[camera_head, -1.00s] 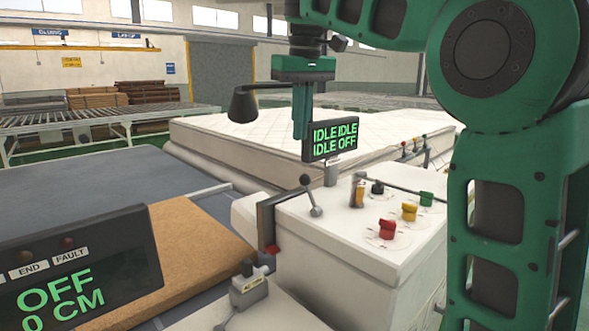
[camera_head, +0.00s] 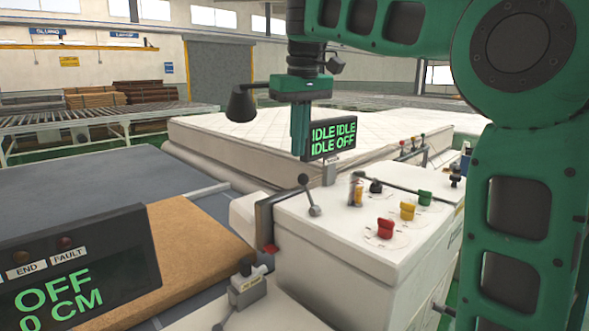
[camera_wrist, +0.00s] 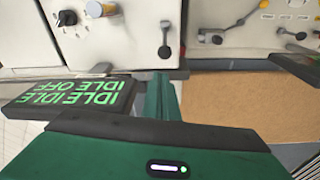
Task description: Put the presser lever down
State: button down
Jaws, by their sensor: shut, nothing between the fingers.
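A small lever with a dark ball knob (camera_head: 309,195) stands on the near left edge of the white control cabinet (camera_head: 345,265), its knob above its base; I take it as the presser lever. It also shows in the wrist view (camera_wrist: 165,40), ahead of the fingers and apart from them. My gripper (camera_head: 299,153) points down above and behind the lever, in front of the display. Its green fingers (camera_wrist: 162,90) are shut together and empty. A dark bracket (camera_head: 263,222) sits beside the lever at the cabinet's left side.
The display reading IDLE and OFF (camera_head: 331,139) stands close to the right of my fingers. Red (camera_head: 385,228), yellow (camera_head: 407,210) and green (camera_head: 425,197) knobs sit on the cabinet. A second lever box (camera_head: 247,288) is nearer. A brown pad (camera_head: 190,250) lies at left, a white mattress (camera_head: 260,135) behind.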

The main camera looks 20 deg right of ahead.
aim_at(307, 190)
jog(key=shift+s+f, duration=0.15)
jog(key=shift+f, duration=0.45)
jog(key=shift+w+a+f, duration=0.1)
jog(key=shift+w+f, duration=0.05)
jog(key=shift+f, duration=1.05)
jog(key=shift+w+a+f, duration=0.1)
jog(key=shift+w+f, duration=0.05)
jog(key=shift+f, duration=1)
jog(key=shift+s+a+r, duration=0.1)
